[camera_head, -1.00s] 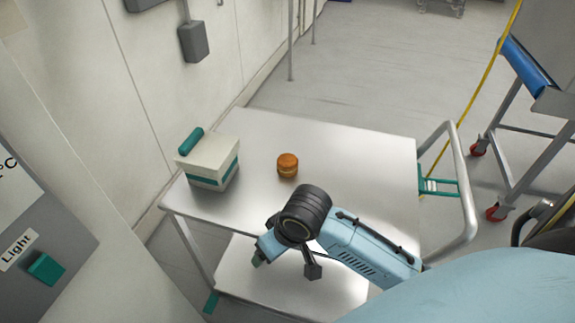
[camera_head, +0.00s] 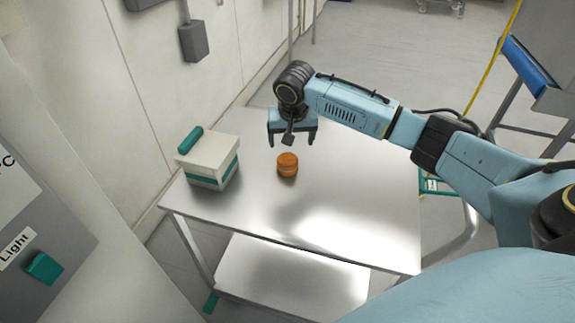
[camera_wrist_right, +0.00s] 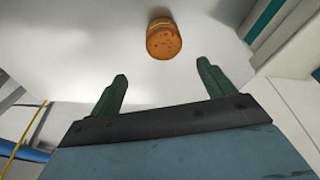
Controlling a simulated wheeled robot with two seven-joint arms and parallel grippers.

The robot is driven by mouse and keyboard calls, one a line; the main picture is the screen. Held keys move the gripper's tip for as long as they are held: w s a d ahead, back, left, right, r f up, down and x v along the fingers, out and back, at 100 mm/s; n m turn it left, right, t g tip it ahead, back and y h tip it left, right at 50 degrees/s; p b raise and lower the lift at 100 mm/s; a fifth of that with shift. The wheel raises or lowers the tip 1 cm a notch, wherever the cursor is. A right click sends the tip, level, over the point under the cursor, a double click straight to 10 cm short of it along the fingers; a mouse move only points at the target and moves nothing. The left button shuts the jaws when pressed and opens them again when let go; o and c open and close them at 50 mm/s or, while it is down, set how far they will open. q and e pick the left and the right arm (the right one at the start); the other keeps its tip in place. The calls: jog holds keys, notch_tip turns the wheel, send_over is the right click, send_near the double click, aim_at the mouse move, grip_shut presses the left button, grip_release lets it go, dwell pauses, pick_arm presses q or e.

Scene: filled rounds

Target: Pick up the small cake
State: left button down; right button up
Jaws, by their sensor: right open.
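The small cake (camera_head: 287,164) is a round orange-brown piece standing upright on the metal cart top (camera_head: 330,205). It also shows in the right wrist view (camera_wrist_right: 164,40), beyond the fingertips and roughly between their lines. My right gripper (camera_head: 292,141) is open and empty, above the cart and a little behind the cake in the head view. Its two green fingers (camera_wrist_right: 160,82) are spread and apart from the cake. My left gripper is not in view.
A white box with a teal band (camera_head: 208,165) stands on the cart left of the cake. A wall runs along the left, and a grey panel with a teal switch (camera_head: 45,268) is at the lower left. The cart top right of the cake is clear.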

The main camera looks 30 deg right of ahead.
aim_at(288, 159)
jog(key=x, duration=0.4)
jog(key=shift+w+f, duration=0.1)
jog(key=shift+f, duration=0.3)
jog(key=shift+a+b+x, duration=0.15)
jog(key=shift+b+x, duration=0.1)
jog(key=shift+x, duration=0.65)
jog(key=shift+a+b+x, duration=0.2)
jog(key=shift+x, duration=0.65)
jog(key=shift+a+b+x, duration=0.15)
jog(key=shift+b+x, duration=0.1)
jog(key=shift+x, duration=0.65)
jog(key=c, duration=0.8)
